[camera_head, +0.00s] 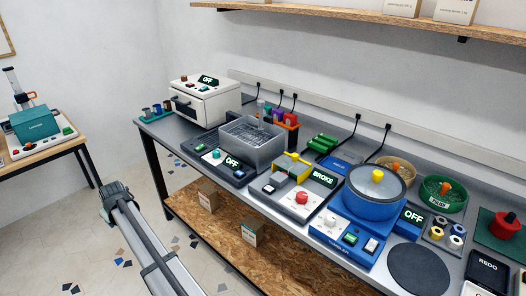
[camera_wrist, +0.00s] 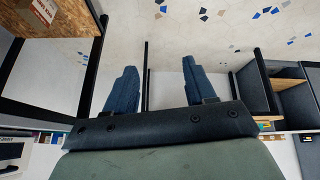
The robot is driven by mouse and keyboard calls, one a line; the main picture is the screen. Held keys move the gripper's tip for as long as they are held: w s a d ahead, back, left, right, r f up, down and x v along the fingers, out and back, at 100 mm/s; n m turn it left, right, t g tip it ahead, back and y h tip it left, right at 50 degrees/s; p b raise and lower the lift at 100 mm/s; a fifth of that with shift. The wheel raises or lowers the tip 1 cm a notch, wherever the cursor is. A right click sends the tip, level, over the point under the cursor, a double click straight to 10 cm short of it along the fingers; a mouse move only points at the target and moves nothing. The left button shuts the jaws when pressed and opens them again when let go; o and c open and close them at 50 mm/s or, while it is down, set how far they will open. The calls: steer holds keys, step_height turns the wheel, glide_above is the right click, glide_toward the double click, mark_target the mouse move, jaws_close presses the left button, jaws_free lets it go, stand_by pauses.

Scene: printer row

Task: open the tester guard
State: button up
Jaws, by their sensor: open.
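The tester (camera_head: 293,196), a grey box with a red knob and a display reading BROKE, stands in the middle of the bench. A yellow-framed piece (camera_head: 292,165), which looks like its guard, sits at its back left; it appears lowered, but its details are too small to be sure. My gripper (camera_head: 115,188) is well left of the tester, out over the floor in front of the bench. In the wrist view my gripper (camera_wrist: 160,84) has its two blue fingers apart with nothing between them. The tester does not show clearly there.
A white oven (camera_head: 205,101) is farther left. Boxes (camera_head: 253,233) sit on the lower shelf. Floor around my gripper is clear.

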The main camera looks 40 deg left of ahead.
steer(key=w+d+r+n+h, duration=0.1)
steer(key=w+r, duration=0.3)
steer(key=w, duration=0.3)
steer(key=w+d+r+n, duration=0.1)
steer(key=w+d+r, duration=0.15)
steer(key=w, duration=0.45)
steer(key=n+h, duration=0.4)
steer(key=h, duration=0.1)
glide_toward(295, 155)
step_height(295, 155, down, 9)
steer(key=shift+a+r, duration=0.1)
steer(key=shift+r, duration=0.05)
jaws_close()
